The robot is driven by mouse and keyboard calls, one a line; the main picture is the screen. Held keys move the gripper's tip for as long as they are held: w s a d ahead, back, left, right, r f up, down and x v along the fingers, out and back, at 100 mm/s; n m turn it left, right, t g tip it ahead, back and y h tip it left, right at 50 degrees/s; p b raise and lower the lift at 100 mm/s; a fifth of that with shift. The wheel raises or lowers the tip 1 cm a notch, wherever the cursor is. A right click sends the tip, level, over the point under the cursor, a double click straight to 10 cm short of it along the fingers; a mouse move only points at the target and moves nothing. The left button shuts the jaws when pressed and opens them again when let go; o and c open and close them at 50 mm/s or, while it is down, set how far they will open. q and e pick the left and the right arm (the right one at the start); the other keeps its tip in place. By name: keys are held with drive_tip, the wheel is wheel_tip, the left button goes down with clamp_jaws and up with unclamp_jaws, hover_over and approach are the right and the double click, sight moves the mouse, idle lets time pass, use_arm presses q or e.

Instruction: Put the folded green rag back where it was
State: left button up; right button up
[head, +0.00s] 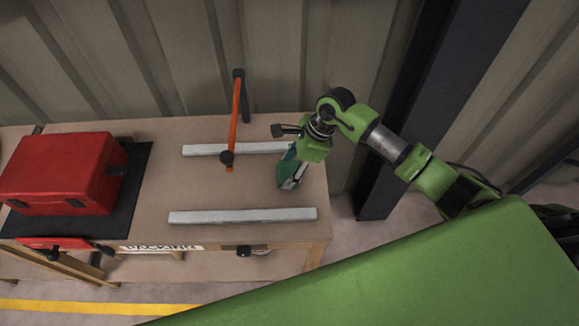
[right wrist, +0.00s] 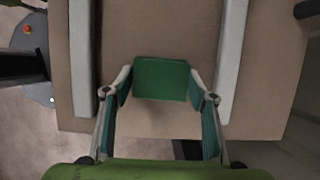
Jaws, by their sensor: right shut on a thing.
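The folded green rag (right wrist: 161,79) shows in the right wrist view as a flat green rectangle between the fingertips. My right gripper (right wrist: 161,84) is shut on it, one finger with a teal pad at each side. In the head view my right gripper (head: 291,181) points down over the right end of the workbench (head: 205,185), between two pale bars. The rag cannot be clearly told from the teal finger pads there. I cannot tell whether the rag touches the bench top. My left gripper is not in view.
Pale bars lie at the back (head: 205,150) and front (head: 242,216) of the bench. A red toolbox (head: 55,170) sits on a black mat (head: 133,165) at the left. The bench between bars and mat is clear.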

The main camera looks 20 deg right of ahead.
drive_tip(key=shift+f, duration=0.15)
drive_tip(key=shift+f, duration=0.15)
drive_tip(key=o, duration=1.1)
drive_tip(key=shift+c, duration=0.2)
drive_tip(key=shift+r, duration=0.3)
drive_tip(key=shift+d+r, duration=0.2)
drive_tip(key=shift+r, duration=0.1)
drive_tip(key=b+v, duration=0.1)
drive_tip(key=v, duration=1)
drive_tip(key=shift+s, duration=0.15)
